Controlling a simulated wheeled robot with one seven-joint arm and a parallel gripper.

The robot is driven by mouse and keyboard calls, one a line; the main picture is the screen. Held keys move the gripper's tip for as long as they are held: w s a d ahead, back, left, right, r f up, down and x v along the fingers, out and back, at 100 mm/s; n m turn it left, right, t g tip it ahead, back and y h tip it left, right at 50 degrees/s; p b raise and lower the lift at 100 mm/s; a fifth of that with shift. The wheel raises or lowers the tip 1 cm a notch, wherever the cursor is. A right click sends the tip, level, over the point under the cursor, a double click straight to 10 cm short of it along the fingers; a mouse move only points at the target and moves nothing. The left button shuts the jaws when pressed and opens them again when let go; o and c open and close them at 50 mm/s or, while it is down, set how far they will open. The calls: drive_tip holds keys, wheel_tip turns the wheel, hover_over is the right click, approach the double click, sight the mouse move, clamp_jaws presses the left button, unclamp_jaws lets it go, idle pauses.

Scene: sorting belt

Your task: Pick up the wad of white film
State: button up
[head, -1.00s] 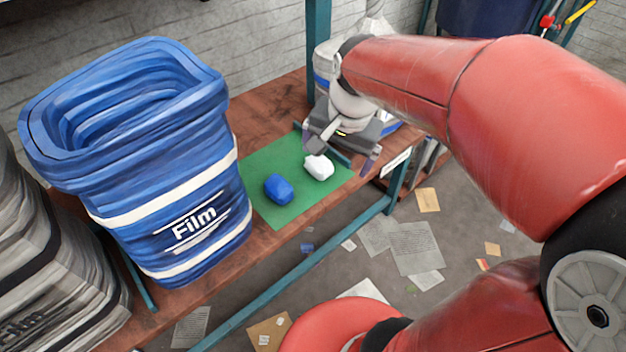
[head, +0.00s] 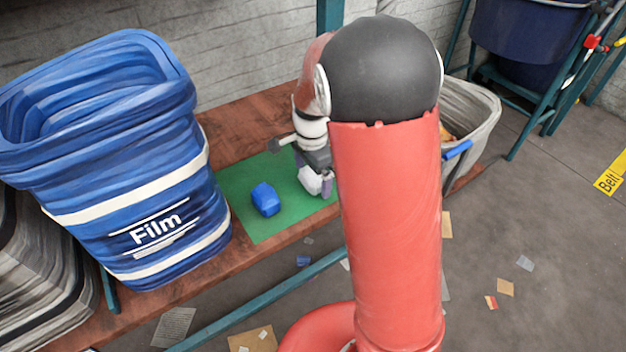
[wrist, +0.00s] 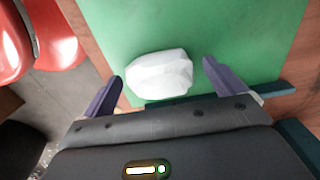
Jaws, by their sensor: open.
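The wad of white film (head: 311,180) lies on the green mat (head: 243,218), towards its right side, partly hidden by my gripper in the head view. In the wrist view the white wad (wrist: 160,74) is a pale, faceted lump. My gripper (wrist: 158,82) is open, with one dark finger to the left and one to the right of the wad. The wad lies between and slightly beyond the fingertips. I cannot tell whether either finger touches it. In the head view, my arm hides part of my gripper (head: 318,178).
A blue wad (head: 265,199) lies on the mat left of the white one. A blue bin marked Film (head: 165,226) stands on the brown bench (head: 238,119) at the left. A grey bin (head: 470,112) stands behind my arm at the right. Scraps litter the floor.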

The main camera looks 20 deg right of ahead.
drive_tip(key=shift+f, duration=0.8)
drive_tip(key=shift+c, duration=0.4)
drive_tip(key=c, duration=0.9)
drive_tip(key=shift+c, duration=0.2)
